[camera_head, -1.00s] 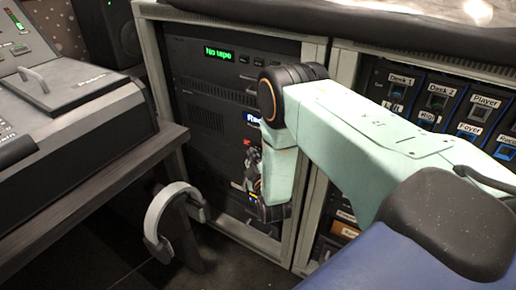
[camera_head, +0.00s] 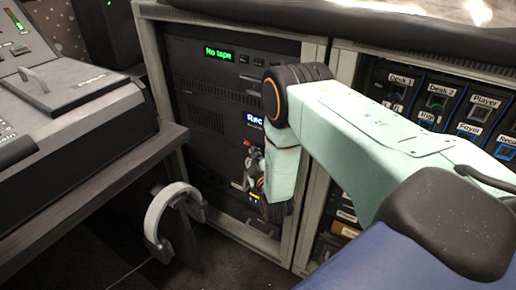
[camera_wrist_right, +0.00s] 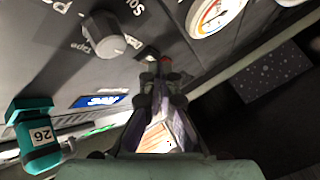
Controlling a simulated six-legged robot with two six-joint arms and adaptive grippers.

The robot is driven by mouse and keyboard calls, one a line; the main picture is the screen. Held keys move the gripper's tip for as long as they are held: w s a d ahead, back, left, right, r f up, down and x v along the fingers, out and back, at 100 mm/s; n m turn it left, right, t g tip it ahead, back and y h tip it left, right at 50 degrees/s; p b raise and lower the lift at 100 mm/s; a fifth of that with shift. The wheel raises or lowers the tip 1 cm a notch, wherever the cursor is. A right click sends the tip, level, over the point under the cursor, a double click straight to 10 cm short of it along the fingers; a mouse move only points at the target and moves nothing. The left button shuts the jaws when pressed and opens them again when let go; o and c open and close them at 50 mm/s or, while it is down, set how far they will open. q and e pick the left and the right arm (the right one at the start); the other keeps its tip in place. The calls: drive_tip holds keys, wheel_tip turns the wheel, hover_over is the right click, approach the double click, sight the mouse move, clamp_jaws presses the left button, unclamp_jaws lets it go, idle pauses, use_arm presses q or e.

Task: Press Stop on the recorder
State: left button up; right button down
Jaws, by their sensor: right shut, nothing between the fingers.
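The recorder (camera_head: 207,148) is a dark panel in the rack, with a blue label starting "Rec" (camera_head: 254,118); my right arm covers part of it. My right gripper (camera_head: 249,160) is at the panel below that label, shut and empty. In the right wrist view the gripper's fingertips (camera_wrist_right: 160,70) point at the panel, close to a small dark button (camera_wrist_right: 148,53) and a small red part (camera_wrist_right: 166,60). I cannot tell whether they touch, and no Stop lettering is readable. A grey knob (camera_wrist_right: 106,38) marked "Tape" is beside them. My left gripper is not in view.
A round gauge (camera_wrist_right: 215,14) is near the fingertips. A green "No tape" display (camera_head: 219,54) is above. Labelled switches (camera_head: 436,102) stand right, a desk console (camera_head: 75,100) left, and a pale curved band (camera_head: 160,205) below it.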

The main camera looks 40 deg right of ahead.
drive_tip(key=shift+w+d+r, duration=0.25)
drive_tip(key=shift+d+r, duration=0.15)
drive_tip(key=shift+d, duration=0.15)
idle(0.8)
drive_tip(key=shift+a, duration=0.15)
drive_tip(key=shift+s+a+f+p, duration=0.15)
drive_tip(key=shift+s+a+p, duration=0.1)
drive_tip(key=shift+a+p, duration=0.1)
drive_tip(key=shift+s+a, duration=0.1)
drive_tip(key=shift+a, duration=0.05)
drive_tip(key=shift+a+f, duration=0.15)
drive_tip(key=shift+a, duration=0.05)
drive_tip(key=a, duration=0.1)
drive_tip(key=s+a, duration=0.1)
drive_tip(key=a, duration=0.1)
drive_tip(key=s+a+p, duration=0.1)
drive_tip(key=shift+a, duration=0.2)
idle(0.8)
